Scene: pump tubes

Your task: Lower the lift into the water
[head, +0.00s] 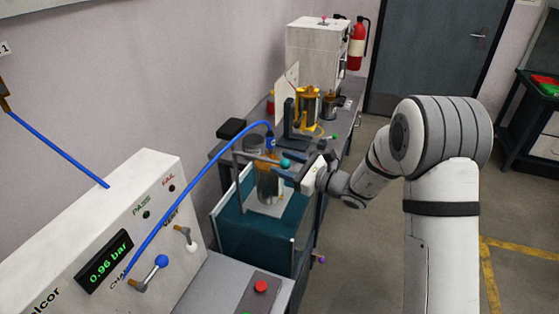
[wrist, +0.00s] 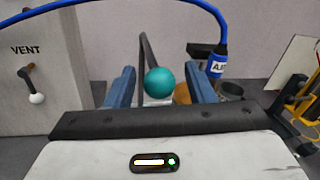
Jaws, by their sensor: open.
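The lift's teal ball knob (wrist: 160,82) shows in the wrist view between the two blue jaws of my open gripper (wrist: 162,88). I cannot tell whether either jaw touches it. In the head view the ball (head: 284,162) is beside my gripper (head: 279,168), above the tank. The lift's grey bar frame (head: 240,170) stands at the tank. A brownish cylinder (head: 266,188) is on a light plate (head: 280,212) at the tank's top. The tank (head: 255,243) has teal water. A blue connector (head: 270,142) with a blue hose is above the cylinder; my gripper partly hides this area.
A white test panel (head: 110,240) reading 0.96 bar, with a blue-knobbed lever (head: 160,262) and a vent lever (head: 186,238), is at the left. Yellow equipment (head: 307,104) stands on the bench behind. A red button (head: 261,286) is in front of the tank.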

